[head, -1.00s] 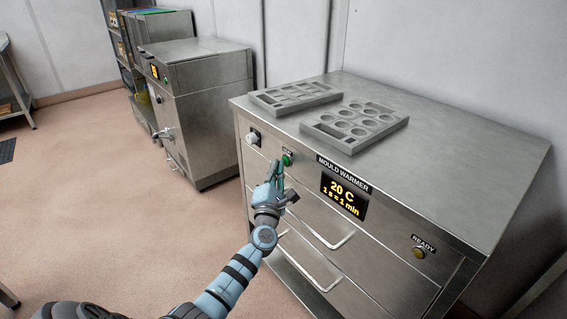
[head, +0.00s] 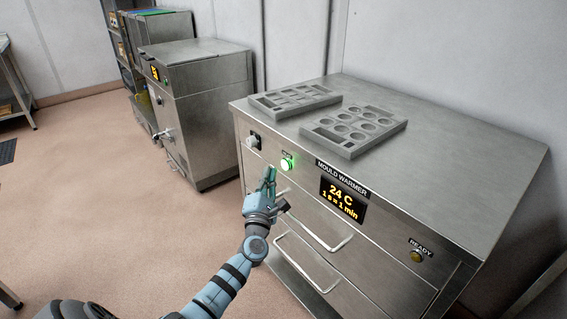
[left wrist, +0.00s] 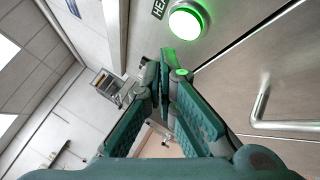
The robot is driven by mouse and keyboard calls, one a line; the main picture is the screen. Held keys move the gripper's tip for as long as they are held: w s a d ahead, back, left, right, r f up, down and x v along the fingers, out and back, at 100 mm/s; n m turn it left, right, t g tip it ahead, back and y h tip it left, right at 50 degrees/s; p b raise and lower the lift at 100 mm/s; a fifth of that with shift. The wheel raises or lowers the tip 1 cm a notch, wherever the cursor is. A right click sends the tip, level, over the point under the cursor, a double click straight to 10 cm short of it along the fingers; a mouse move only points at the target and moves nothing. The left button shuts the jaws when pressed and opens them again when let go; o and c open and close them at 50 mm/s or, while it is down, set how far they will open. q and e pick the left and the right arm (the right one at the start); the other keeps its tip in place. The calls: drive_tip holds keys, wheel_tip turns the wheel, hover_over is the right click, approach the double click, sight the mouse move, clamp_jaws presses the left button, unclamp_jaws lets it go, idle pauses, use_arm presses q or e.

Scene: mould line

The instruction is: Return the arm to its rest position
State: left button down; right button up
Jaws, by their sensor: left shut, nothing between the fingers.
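My left gripper (head: 268,176) is shut and empty, in front of the mould warmer (head: 450,165). It is just below and left of the lit green button (head: 287,164), apart from it. In the left wrist view the shut green fingers (left wrist: 172,75) point up the picture, with the glowing button (left wrist: 187,21) beyond them. The warmer's display (head: 343,198) reads 24 C. My right gripper does not show.
Two grey moulds (head: 294,100) and (head: 354,131) lie on the warmer's top. Drawer handles (head: 312,262) stick out of its front below my gripper. A steel machine (head: 205,105) stands behind at the left. The floor (head: 100,190) at left is clear.

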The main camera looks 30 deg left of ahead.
use_arm(q)
drive_tip(key=s, duration=0.1)
drive_tip(key=s+a+p, duration=0.1)
drive_tip(key=s, duration=0.1)
drive_tip(key=shift+s+r, duration=0.1)
drive_tip(key=shift+s, duration=0.2)
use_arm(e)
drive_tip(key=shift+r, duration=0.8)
